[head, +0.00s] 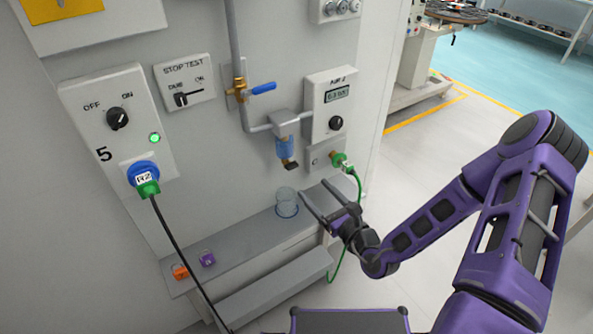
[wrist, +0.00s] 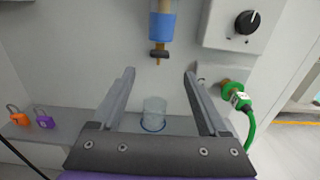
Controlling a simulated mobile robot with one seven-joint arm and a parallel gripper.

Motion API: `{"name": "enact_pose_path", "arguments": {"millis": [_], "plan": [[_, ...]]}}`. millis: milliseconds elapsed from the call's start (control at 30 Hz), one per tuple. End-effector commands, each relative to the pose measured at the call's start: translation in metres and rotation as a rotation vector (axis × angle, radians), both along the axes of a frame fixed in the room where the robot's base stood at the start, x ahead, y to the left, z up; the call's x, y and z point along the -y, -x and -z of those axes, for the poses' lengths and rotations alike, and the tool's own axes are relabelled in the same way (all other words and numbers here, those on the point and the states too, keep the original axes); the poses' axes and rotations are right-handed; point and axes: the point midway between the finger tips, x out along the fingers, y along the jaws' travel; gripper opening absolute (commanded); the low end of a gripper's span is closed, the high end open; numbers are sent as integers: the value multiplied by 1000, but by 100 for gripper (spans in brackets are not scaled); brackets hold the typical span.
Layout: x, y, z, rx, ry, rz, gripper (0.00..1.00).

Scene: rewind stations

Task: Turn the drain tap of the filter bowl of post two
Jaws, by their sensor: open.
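The filter bowl (head: 284,147) is a blue clear cup under a grey head on the wall panel's air pipe. Its drain tap (head: 291,165) is a small dark piece at the bottom. In the wrist view the bowl (wrist: 162,26) hangs at top centre, with the dark tap (wrist: 159,53) and a small brass tip below it. My gripper (head: 318,195) is open and empty, below and to the right of the tap in the head view. In the wrist view the fingers (wrist: 159,74) point toward the wall, and the tap shows beyond and between them, apart from both.
A clear beaker (head: 287,203) stands on the grey ledge below the bowl. A green plug and hose (head: 341,160) are close on the right, under the air box (head: 330,105). A blue-handled valve (head: 262,88) is above. Orange (head: 180,272) and purple (head: 207,259) padlocks lie left.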

Motion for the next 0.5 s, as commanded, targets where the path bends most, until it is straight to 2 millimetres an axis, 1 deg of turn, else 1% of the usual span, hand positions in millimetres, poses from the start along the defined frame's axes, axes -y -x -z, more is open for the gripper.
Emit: {"name": "enact_pose_path", "arguments": {"millis": [33,100,300,400,500], "plan": [[-8,-9,0,2,-1,-3,78],[-16,-22,0,2,0,-2,78],[-38,-55,1,1,-1,-2,78],[-46,-67,0,1,0,-2,78],[-51,-74,0,1,1,-2,78]]}}
